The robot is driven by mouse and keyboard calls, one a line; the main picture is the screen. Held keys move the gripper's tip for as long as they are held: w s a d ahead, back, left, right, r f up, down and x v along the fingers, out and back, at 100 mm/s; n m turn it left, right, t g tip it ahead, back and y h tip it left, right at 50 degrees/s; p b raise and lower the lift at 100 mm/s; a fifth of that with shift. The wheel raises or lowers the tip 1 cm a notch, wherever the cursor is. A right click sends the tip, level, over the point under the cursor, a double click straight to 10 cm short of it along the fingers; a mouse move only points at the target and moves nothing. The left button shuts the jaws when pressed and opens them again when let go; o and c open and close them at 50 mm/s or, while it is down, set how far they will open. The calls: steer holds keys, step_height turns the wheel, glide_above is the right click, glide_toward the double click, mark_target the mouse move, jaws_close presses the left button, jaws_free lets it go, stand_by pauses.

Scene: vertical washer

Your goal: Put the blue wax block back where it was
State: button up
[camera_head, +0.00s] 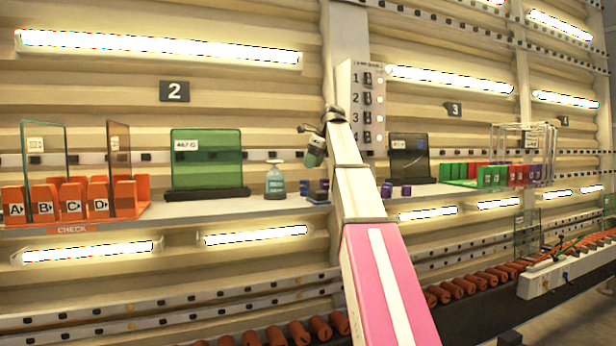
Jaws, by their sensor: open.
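Several small dark blue to purple blocks stand on the shelf on both sides of my arm. One block (304,187) is just right of the spray bottle, another block (325,184) is close to the arm, and a purple-blue block (406,190) is right of the arm. I cannot tell which is the blue wax block. My gripper (312,131) is small and partly blurred at the far end of the arm, above the shelf. It is open and apart from the blocks. A green and white piece (315,152) shows just below it; I cannot tell whether it is part of the gripper.
A green panel (207,160) and a spray bottle (275,182) stand left of the arm. Orange lettered racks (70,202) are far left. A dark panel (409,158) and green, red and purple holders (490,176) are right. Orange rollers (463,287) run below the shelf.

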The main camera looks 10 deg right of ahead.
steer(key=v, duration=0.3)
steer(key=shift+d+r, duration=0.1)
steer(key=shift+s, duration=0.1)
stand_by(1.3)
